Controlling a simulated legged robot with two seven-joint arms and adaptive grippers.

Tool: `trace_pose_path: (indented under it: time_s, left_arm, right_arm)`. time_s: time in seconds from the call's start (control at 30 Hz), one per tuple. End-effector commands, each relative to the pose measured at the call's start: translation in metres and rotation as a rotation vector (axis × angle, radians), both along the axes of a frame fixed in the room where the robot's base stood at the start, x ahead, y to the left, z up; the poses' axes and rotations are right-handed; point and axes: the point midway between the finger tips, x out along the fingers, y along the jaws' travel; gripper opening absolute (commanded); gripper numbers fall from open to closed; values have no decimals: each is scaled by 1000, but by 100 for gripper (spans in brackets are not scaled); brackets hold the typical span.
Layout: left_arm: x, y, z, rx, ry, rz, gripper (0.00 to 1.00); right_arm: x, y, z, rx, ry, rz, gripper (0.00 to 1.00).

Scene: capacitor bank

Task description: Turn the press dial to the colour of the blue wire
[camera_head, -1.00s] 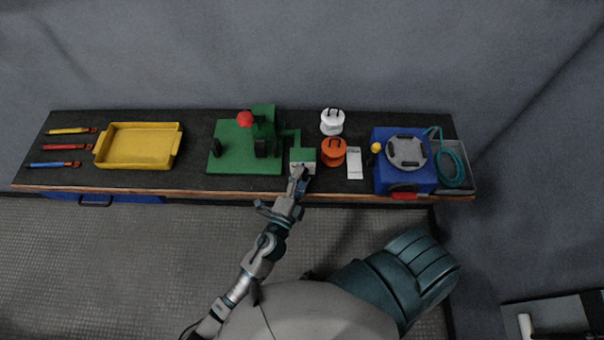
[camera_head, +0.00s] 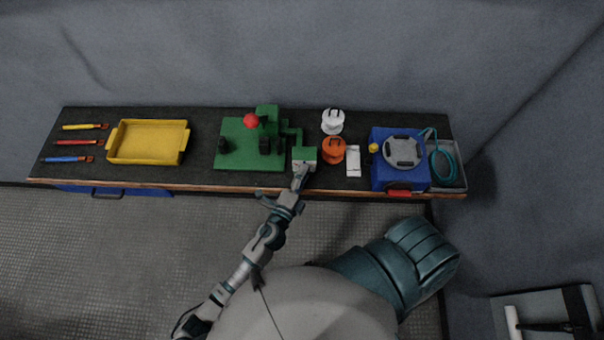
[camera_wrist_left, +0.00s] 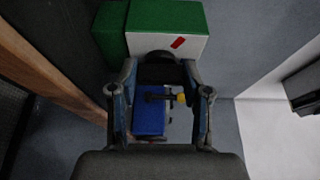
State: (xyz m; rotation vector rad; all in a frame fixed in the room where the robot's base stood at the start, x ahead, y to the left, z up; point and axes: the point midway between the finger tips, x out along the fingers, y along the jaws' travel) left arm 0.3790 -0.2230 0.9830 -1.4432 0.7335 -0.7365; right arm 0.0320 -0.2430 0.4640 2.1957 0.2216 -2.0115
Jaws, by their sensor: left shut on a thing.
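The green press (camera_head: 250,140) with a red knob stands mid-bench. Its dial box (camera_head: 304,156), green with a pale front, is at its right side. In the left wrist view the box (camera_wrist_left: 166,40) has a red mark on its white face, above the black dial (camera_wrist_left: 157,68). My left gripper (camera_head: 299,177) is at the front of this box, shut on the dial, with a finger on either side (camera_wrist_left: 158,85). The dial's pointer and other colour marks are hidden or too small to tell. The blue wire (camera_head: 66,159) lies at the far left. My right gripper is out of view.
Red (camera_head: 78,142) and yellow (camera_head: 84,126) wires lie by the yellow tray (camera_head: 148,158). White (camera_head: 333,120) and orange (camera_head: 334,150) spools, a white card (camera_head: 353,160) and a blue machine (camera_head: 386,178) stand right of the press. The wooden bench edge (camera_head: 230,189) runs close to my left arm.

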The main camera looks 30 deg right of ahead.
Motion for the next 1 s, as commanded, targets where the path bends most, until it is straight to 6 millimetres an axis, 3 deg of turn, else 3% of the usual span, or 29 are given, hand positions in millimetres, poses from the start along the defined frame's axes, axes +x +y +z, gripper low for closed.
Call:
trace_pose_path:
  time_s: [0.03,0.13,0.17,0.23,0.63,1.0]
  left_arm:
    - [-4,1,-10,12,11,-4,13]
    - [-4,1,-10,11,12,-4,13]
    - [-4,1,-10,11,12,-4,55]
    - [-4,1,-9,11,12,-4,73]
    - [-5,7,-4,3,6,-1,73]
    - [-51,67,-6,7,10,-2,73]
  right_arm:
    - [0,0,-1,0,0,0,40]
    - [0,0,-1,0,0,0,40]
    - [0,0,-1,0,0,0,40]
    - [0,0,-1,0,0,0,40]
    - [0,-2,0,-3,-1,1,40]
    - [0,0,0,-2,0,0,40]
